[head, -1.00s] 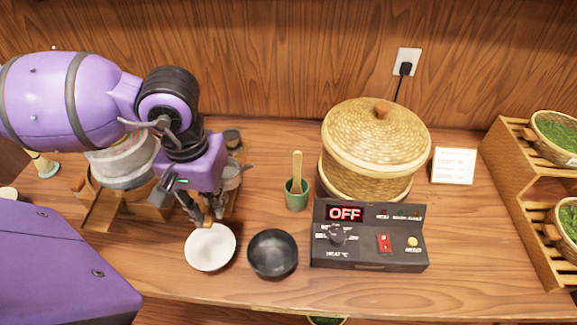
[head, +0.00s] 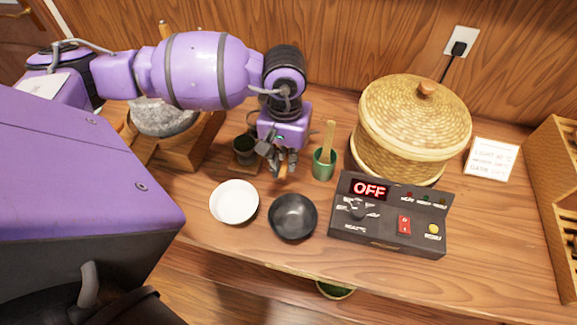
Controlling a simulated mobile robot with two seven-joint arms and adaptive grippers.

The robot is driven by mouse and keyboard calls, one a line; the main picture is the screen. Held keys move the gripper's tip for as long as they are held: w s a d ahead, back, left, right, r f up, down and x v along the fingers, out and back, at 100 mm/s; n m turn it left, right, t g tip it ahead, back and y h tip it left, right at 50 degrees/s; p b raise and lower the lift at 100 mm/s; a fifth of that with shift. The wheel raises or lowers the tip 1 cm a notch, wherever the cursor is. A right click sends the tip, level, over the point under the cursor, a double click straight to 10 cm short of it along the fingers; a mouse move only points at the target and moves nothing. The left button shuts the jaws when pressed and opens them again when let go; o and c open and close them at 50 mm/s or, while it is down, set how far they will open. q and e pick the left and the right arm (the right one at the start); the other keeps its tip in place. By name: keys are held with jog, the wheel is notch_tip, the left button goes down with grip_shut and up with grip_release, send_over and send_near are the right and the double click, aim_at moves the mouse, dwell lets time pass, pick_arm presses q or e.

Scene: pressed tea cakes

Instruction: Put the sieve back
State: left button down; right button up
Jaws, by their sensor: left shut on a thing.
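My left gripper (head: 284,168) is above the table between the dark cup and the green cup. It is shut on a small orange-brown piece (head: 284,174), which looks like the handle of the sieve. The sieve's mesh and rim cannot be made out and may be hidden by the gripper. A dark cup (head: 245,147) stands on a small wooden board (head: 243,165) left of the gripper. My right gripper is out of view.
A green cup with a wooden stick (head: 324,165) stands close right of the gripper. A white bowl (head: 234,202) and a black bowl (head: 293,217) sit in front. A lidded woven basket (head: 413,120) and a control box (head: 388,215) are at right. A stone bowl (head: 163,117) is at left.

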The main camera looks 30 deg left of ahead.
aim_at(289, 178)
pick_arm(q)
jog(key=shift+w+d+f, duration=0.15)
jog(key=shift+w+f, duration=0.2)
jog(key=shift+f, duration=0.05)
jog(key=shift+w+f, duration=0.1)
jog(key=shift+f, duration=1.9)
jog(key=c, duration=1.7)
grip_release()
jog(key=shift+r, duration=0.1)
jog(key=shift+c, duration=0.2)
notch_tip(289, 178, up, 12)
jog(key=shift+r, duration=0.25)
